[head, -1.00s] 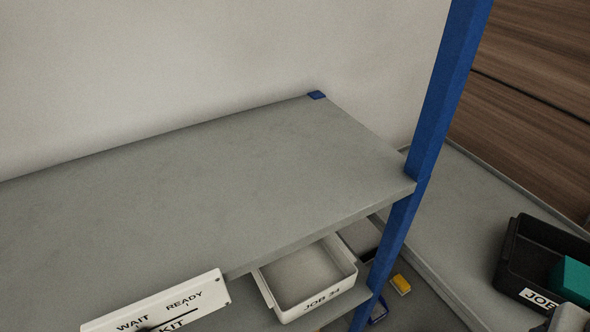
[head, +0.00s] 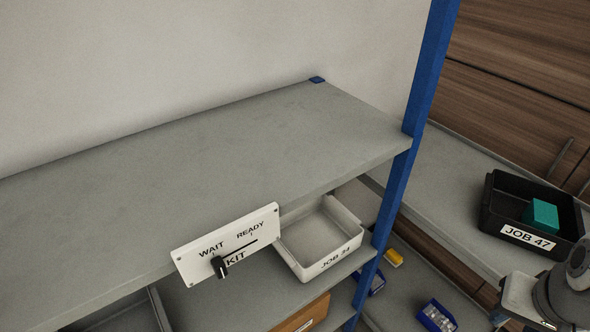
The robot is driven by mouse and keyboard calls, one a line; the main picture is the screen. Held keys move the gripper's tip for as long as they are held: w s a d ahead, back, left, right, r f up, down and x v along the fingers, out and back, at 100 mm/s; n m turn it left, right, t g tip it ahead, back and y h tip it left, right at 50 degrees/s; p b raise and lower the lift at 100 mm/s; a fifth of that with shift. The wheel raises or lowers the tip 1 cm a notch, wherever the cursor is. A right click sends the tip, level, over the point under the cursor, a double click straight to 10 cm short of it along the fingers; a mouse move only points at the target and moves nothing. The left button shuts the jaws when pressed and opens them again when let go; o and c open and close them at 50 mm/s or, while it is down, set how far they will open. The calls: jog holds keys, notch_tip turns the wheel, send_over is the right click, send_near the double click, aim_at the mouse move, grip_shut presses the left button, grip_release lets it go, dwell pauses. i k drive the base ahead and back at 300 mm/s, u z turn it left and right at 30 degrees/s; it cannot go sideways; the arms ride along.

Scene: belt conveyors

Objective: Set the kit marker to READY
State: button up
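The kit marker is a white plate (head: 190,268) on the front edge of the upper shelf in the head view. It is printed WAIT at left, READY at right and KIT below. A black knob (head: 220,267) stands under WAIT, at the left end of a dark slanted line that runs toward READY. Part of my arm shows at the bottom right corner, well apart from the plate. My gripper's fingers do not show, so I cannot see whether they are open or shut.
The upper grey shelf (head: 210,165) is bare. A blue post (head: 418,100) stands at its right end. Below are a white bin JOB 34 (head: 338,262), a yellow block (head: 393,258) and a blue bin (head: 437,317). A black bin JOB 47 (head: 493,215) holds a teal block (head: 541,215).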

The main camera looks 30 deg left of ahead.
aim_at(219, 267)
jog(key=u, duration=3.9)
jog(key=k, duration=1.15)
jog(key=z, duration=0.9)
jog(key=i, duration=1)
jog(key=u, duration=0.05)
